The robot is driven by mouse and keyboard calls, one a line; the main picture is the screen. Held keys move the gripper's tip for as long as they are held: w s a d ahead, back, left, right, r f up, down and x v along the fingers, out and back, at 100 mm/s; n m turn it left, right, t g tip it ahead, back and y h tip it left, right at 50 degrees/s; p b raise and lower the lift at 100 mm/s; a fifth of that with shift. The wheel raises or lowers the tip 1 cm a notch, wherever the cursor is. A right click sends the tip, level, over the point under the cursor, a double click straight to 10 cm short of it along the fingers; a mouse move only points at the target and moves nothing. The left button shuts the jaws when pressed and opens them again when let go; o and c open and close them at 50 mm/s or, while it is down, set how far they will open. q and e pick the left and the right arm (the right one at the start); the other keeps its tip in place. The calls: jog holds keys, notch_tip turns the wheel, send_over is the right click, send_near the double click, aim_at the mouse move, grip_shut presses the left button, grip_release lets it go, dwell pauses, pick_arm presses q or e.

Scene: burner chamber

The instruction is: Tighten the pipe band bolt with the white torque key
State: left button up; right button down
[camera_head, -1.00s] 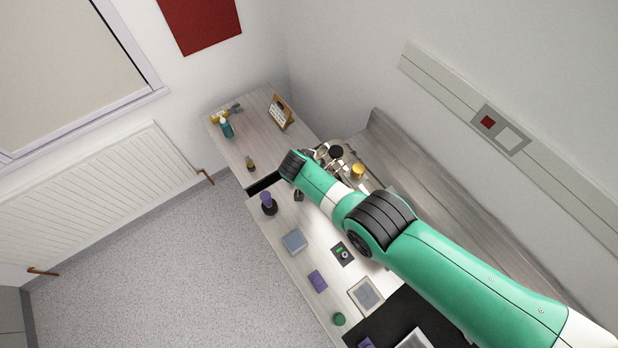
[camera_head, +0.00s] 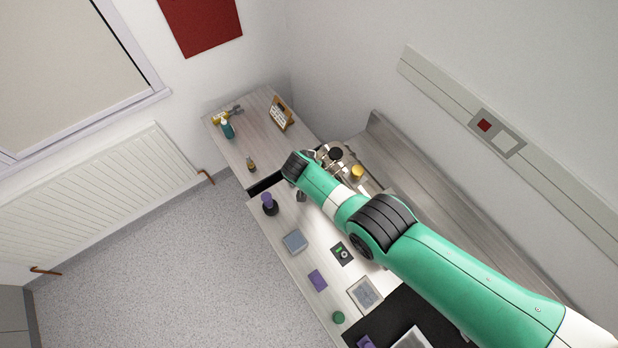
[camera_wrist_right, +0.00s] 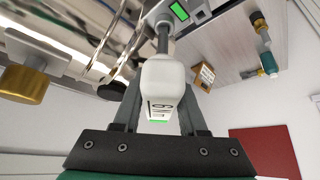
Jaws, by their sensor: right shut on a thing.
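The white torque key (camera_wrist_right: 164,88) is in my right gripper (camera_wrist_right: 158,98), whose two dark fingers are shut on its handle in the right wrist view. Dark lettering and a green band show on the handle's near end. Its grey shaft (camera_wrist_right: 163,42) points away from the gripper, with the tip by a grey fitting. I cannot tell whether the tip touches or seats in anything. The pipe band bolt is not clearly seen. Shiny metal pipework (camera_wrist_right: 70,35) lies left of the key. In the head view my right arm hides the key; my left gripper is not in view.
A brass-coloured knob (camera_wrist_right: 25,83) and dark rings stand left of the key. A unit with a green display (camera_wrist_right: 179,11) is near its tip. In the head view, a purple-topped item (camera_head: 268,203), a blue-grey box (camera_head: 295,242) and other small items lie along the bench.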

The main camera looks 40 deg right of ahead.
jog(key=shift+r+p, duration=0.85)
jog(key=shift+r, duration=0.2)
notch_tip(320, 180, up, 4)
jog(key=p, duration=0.4)
jog(key=shift+r, duration=0.15)
